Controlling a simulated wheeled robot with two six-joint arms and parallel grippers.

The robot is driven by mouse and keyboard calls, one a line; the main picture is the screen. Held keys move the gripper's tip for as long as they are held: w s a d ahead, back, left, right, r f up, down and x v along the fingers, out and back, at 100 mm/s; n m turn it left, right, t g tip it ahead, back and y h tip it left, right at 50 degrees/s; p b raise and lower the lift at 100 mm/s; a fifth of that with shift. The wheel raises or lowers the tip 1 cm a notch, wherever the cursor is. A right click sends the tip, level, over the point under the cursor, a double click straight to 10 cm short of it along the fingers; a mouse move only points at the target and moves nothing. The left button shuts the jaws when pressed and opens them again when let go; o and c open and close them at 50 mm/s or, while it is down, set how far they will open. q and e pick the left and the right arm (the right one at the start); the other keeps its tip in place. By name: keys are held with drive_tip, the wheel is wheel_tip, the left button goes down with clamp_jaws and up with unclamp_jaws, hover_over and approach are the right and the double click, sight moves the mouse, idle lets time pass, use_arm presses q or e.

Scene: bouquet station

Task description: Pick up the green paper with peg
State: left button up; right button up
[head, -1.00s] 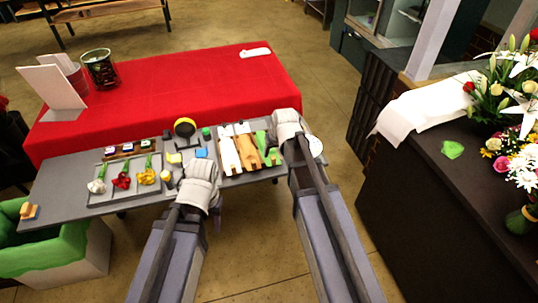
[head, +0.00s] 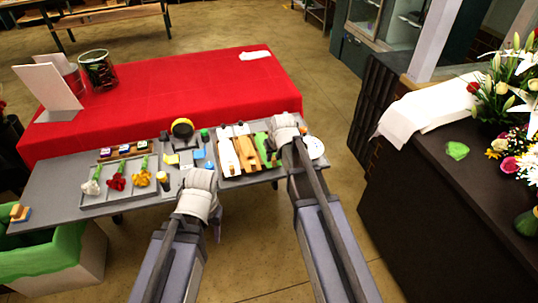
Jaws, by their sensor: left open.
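A tray (head: 221,171) on the grey table holds white, brown and green strips side by side. The green one (head: 261,143), which looks like the green paper, lies at the tray's right end. It is partly hidden by my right gripper (head: 277,146), and no peg can be made out on it. My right gripper is right beside or over it; its fingers are hidden, so I cannot tell whether it touches the paper. My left gripper (head: 192,174) is open at the table's front edge, left of the tray, with its fingers mostly hidden behind the wrist.
A flower tray (head: 98,202) with white, red and yellow flowers lies at the left of the grey table (head: 58,187). A white plate (head: 314,147) sits right of my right gripper. A red-covered table (head: 190,95) stands behind.

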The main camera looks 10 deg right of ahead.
clamp_jaws()
idle(0.9)
